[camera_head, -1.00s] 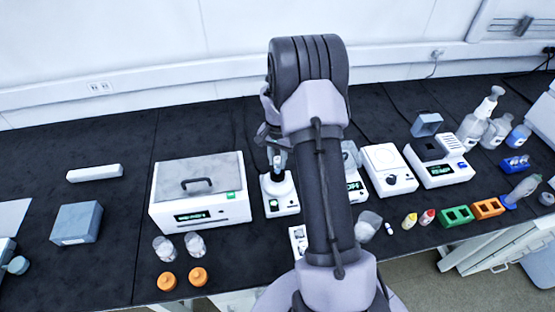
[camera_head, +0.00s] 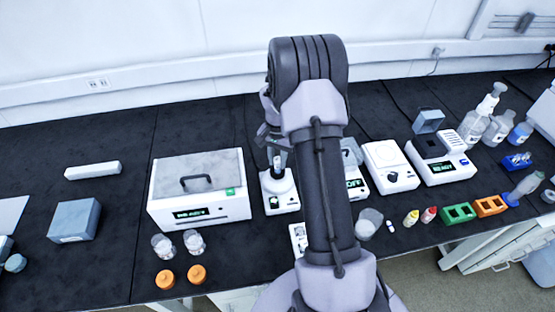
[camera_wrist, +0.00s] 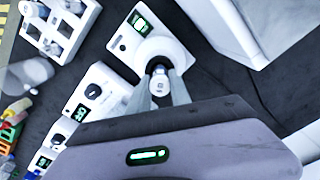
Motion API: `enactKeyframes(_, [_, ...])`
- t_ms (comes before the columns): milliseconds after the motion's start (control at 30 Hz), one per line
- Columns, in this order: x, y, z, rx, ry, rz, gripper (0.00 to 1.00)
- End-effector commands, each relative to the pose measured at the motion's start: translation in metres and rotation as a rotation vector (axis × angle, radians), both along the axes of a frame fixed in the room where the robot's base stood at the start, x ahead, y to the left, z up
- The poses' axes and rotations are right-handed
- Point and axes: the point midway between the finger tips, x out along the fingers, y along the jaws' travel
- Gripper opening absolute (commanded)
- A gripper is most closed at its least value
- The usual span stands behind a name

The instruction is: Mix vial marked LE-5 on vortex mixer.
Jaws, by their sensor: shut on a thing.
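The vortex mixer (camera_head: 281,199) is a small white device with a round top and a small front display, left of my arm. It also shows at the top of the wrist view (camera_wrist: 172,47). My gripper (camera_wrist: 161,92) is shut on a small vial with a white cap (camera_wrist: 159,84), holding it upright at the mixer's round top. The vial (camera_head: 279,163) shows small between the fingers in the head view. Its lower end is hidden in the wrist view, so I cannot tell whether it touches the cup. The cap's mark is too small to read.
A white lidded box device (camera_head: 200,190) stands close left of the mixer. A white device with a knob (camera_head: 389,167) stands to the right. Clear jars (camera_head: 163,246) and orange caps (camera_head: 166,279) are at the front. Green (camera_head: 458,213) and orange (camera_head: 490,206) racks stand farther right.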

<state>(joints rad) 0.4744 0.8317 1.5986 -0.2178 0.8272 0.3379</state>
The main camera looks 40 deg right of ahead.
Motion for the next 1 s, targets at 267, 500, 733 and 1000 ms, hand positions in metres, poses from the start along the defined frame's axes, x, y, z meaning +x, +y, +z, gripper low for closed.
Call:
enactKeyframes(267, [0.0,0.0,-0.004,0.0,0.0,0.0,0.02])
enactKeyframes(500, [0.0,0.0,-0.007,0.0,0.0,0.0,0.02])
enactKeyframes(733, [0.0,0.0,-0.01,0.0,0.0,0.0,0.02])
enactKeyframes(1000, [0.0,0.0,-0.011,0.0,0.0,0.0,0.02])
